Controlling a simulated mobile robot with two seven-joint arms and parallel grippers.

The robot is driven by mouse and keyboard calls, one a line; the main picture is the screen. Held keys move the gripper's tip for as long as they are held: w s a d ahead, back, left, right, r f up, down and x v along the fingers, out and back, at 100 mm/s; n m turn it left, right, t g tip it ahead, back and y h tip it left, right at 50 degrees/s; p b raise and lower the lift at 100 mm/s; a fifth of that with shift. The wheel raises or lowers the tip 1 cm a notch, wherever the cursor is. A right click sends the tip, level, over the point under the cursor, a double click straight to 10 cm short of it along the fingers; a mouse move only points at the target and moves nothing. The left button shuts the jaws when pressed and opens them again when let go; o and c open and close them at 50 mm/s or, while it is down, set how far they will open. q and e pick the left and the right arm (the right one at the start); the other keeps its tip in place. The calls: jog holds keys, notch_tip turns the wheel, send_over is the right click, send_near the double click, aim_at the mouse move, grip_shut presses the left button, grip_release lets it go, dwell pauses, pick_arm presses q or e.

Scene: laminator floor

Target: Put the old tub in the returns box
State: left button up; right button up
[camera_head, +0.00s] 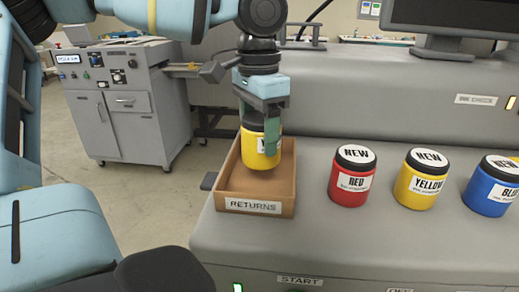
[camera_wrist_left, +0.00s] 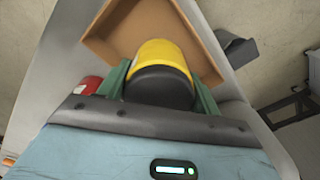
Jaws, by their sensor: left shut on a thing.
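A yellow tub with a dark lid (camera_head: 260,153) is held in my left gripper (camera_head: 264,130), its fingers shut around the tub's sides. The tub's label is mostly hidden by a finger. The tub is upright, over the open cardboard box labelled RETURNS (camera_head: 254,208); I cannot tell whether it touches the box floor. In the left wrist view the tub (camera_wrist_left: 160,55) sits between the green fingers, with the box (camera_wrist_left: 115,18) around and behind it. My right gripper is not in view.
To the right of the box stand a red tub (camera_head: 351,176), a yellow tub (camera_head: 420,179) and a blue tub (camera_head: 491,186), all with NEW lids, on the grey machine ledge (camera_head: 330,240). A monitor (camera_head: 455,18) is at upper right. A grey cabinet (camera_head: 122,105) stands behind on the left.

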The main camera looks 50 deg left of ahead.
aim_at(259, 149)
pick_arm(q)
jog(key=shift+f, duration=1.85)
jog(key=shift+f, duration=0.15)
jog(key=o, duration=1)
jog(key=shift+o, duration=0.2)
notch_tip(259, 149, up, 12)
jog(key=shift+r+p, duration=0.15)
jog(key=shift+p, duration=0.2)
